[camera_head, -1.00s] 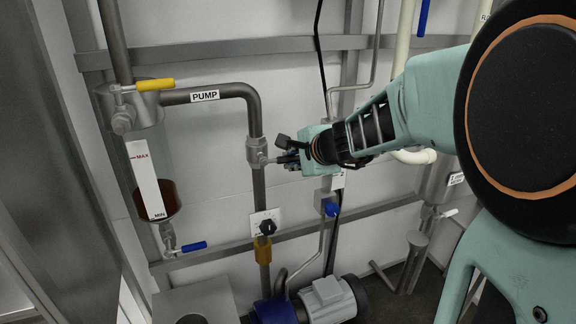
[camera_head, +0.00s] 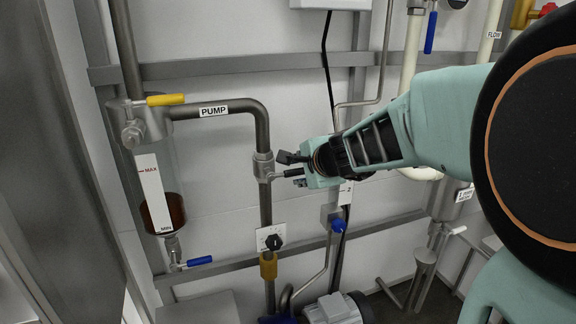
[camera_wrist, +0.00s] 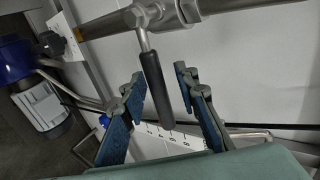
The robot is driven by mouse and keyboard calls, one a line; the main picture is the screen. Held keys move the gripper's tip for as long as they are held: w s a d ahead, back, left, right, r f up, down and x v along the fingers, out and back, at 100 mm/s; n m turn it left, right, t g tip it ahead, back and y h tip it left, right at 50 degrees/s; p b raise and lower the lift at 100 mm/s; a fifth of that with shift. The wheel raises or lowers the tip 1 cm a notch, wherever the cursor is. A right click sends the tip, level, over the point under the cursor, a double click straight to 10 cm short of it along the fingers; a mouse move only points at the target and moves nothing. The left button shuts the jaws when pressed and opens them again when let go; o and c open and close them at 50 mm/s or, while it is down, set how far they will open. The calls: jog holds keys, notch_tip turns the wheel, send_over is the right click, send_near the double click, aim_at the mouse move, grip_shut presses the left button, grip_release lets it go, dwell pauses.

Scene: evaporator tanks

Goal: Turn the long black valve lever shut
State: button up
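The long black valve lever (camera_wrist: 154,84) hangs from a metal stem on the grey valve in the wrist view. In the head view the lever (camera_head: 292,173) points right from the valve (camera_head: 263,166) on the vertical pipe below the PUMP label. My gripper (camera_wrist: 168,98) is open, with one blue-padded finger on each side of the lever. Gaps show between the lever and both pads. In the head view my gripper (camera_head: 291,168) is at the lever's outer end and partly hides it.
A yellow lever (camera_head: 165,100) and a blue lever (camera_head: 199,261) sit on the sight-glass tank to the left. A black knob (camera_head: 273,242) is lower on the pipe. A metal rail (camera_head: 225,65) crosses the wall behind. A pump motor (camera_head: 332,310) stands below.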

dwell(0.3)
jog(key=shift+a+r, duration=0.1)
jog(key=shift+r, duration=5)
